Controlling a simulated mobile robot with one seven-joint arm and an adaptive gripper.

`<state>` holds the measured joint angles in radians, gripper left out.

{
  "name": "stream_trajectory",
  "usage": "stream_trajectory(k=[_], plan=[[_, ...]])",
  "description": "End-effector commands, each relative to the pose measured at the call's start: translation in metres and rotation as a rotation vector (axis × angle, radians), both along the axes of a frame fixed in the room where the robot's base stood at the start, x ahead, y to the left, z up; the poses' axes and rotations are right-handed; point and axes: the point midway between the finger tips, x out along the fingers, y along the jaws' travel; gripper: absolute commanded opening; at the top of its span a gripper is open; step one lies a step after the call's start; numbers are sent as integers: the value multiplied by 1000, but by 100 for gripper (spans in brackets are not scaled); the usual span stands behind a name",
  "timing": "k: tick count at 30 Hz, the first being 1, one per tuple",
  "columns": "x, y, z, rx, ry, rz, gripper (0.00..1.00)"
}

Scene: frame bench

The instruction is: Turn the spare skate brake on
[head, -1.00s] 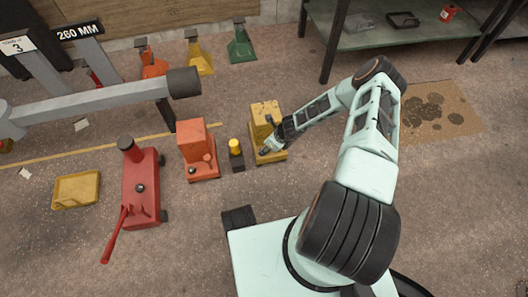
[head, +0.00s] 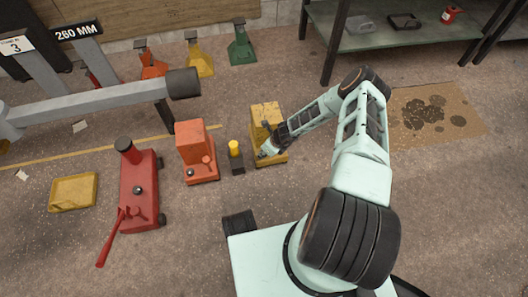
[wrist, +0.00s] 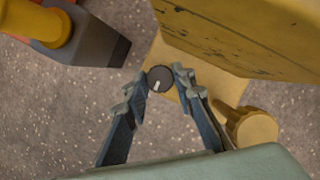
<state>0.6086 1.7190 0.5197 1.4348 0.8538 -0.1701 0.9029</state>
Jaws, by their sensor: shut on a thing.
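A yellow skate (head: 266,117) stands on the floor, with a tall block at its back and a low base at its front. In the wrist view its block (wrist: 245,35) fills the upper right. A dark round knob (wrist: 159,74) with a short white mark sits on the base; the mark points roughly down in that view. My gripper (wrist: 155,88) is shut on the knob, one finger on each side. In the head view my gripper (head: 265,150) is at the skate's front, and the knob is too hidden to make out there.
A yellow post (wrist: 252,128) rises close to my right finger in the wrist view. A dark block with a yellow cap (head: 235,150) stands just left of the skate. Further left are an orange skate (head: 193,140) and a red jack (head: 140,190). Open floor lies in front.

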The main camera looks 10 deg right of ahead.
Motion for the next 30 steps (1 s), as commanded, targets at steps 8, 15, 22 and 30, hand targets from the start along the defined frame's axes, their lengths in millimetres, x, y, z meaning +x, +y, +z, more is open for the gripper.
stream_trajectory(k=[8, 15, 22, 30], plan=[[1, -1, 0, -1, -1, 18, 0], [2, -1, 1, -4, -2, 128, 0], [3, -1, 1, -3, -2, 307, 0], [4, -2, 0, -2, -1, 510, 0]])
